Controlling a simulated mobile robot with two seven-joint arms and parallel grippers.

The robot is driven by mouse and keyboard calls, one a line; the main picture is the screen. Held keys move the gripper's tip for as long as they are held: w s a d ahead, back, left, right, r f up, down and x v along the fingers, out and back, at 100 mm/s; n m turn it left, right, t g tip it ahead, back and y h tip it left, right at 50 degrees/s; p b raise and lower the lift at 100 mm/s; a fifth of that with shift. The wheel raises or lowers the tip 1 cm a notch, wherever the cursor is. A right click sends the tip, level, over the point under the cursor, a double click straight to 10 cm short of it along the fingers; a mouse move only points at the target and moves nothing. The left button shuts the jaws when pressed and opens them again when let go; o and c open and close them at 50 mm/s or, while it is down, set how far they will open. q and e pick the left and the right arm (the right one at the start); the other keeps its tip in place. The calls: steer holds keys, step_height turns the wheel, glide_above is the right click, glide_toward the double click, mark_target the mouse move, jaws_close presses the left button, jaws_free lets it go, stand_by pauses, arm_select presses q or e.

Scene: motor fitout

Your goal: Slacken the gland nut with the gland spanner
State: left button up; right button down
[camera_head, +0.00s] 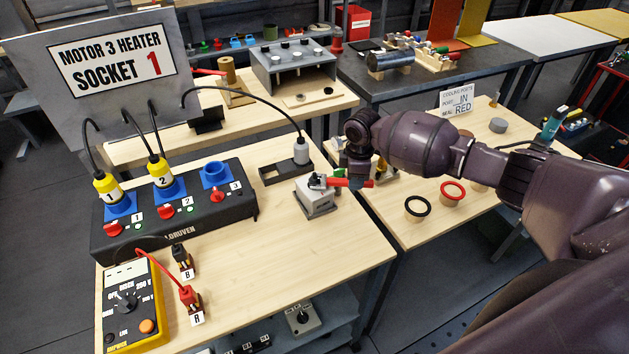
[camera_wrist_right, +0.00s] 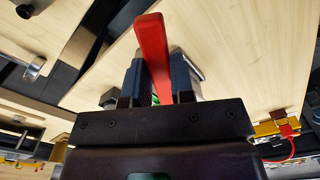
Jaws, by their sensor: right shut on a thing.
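My right gripper (camera_head: 358,178) is shut on the red-handled gland spanner (camera_head: 341,182). The spanner lies roughly level and points left to the top of a grey block (camera_head: 319,203) near the bench's right edge. The spanner's grey head (camera_head: 317,182) is at the fitting on top of that block. The gland nut cannot be made out separately, and I cannot tell whether the head is around it or just beside it. In the right wrist view the red handle (camera_wrist_right: 152,50) stands between the fingers (camera_wrist_right: 158,88). My left gripper is not in view.
The black socket box (camera_head: 175,219) and yellow meter (camera_head: 130,305) are further left. Rings on posts (camera_head: 453,191) stand on the right bench.

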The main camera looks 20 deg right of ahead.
steer(key=shift+w, duration=0.15)
steer(key=shift+w+d+n, duration=0.2)
steer(key=shift+w+n, duration=0.15)
steer(key=shift+n, duration=0.25)
steer(key=shift+s+d, duration=0.1)
steer(key=shift+d, duration=0.15)
stand_by(0.6)
steer(key=shift+s+d, duration=0.2)
steer(key=shift+d, duration=0.3)
steer(key=shift+s+d, duration=0.15)
steer(key=shift+d, duration=0.35)
steer(key=shift+d, duration=0.1)
step_height(320, 180, up, 6)
steer(key=d, duration=0.1)
steer(key=shift+s, duration=0.3)
stand_by(0.8)
